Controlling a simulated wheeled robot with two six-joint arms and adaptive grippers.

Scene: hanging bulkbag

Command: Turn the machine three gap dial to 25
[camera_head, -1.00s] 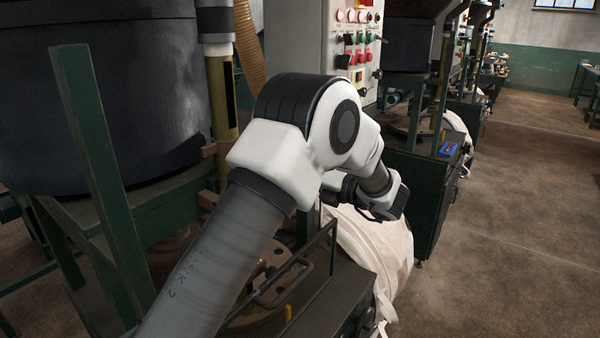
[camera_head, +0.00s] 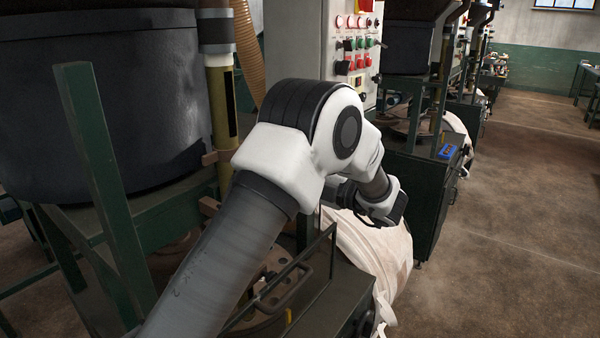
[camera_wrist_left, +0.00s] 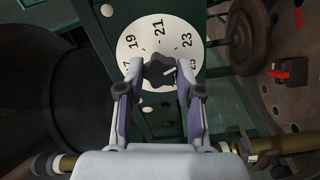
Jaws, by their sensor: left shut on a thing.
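In the left wrist view a round white dial plate (camera_wrist_left: 134,50) carries black numbers, with 19, 21 and 23 readable. A dark lobed knob (camera_wrist_left: 159,72) sits at its middle. A short white pointer mark on the knob aims right and slightly up, toward a number below 23 that is partly hidden by a finger. My left gripper (camera_wrist_left: 160,80) is shut on the knob, one finger on each side. In the head view my left arm reaches over the green machine and its wrist (camera_head: 385,200) bends down; the dial is hidden there. My right gripper is not in view.
A control panel (camera_head: 355,45) with coloured buttons stands behind my arm. A dark hopper (camera_head: 100,100) and green post (camera_head: 95,150) are at left. A white bulk bag (camera_head: 370,245) hangs below my wrist. The floor (camera_head: 510,230) at right is clear.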

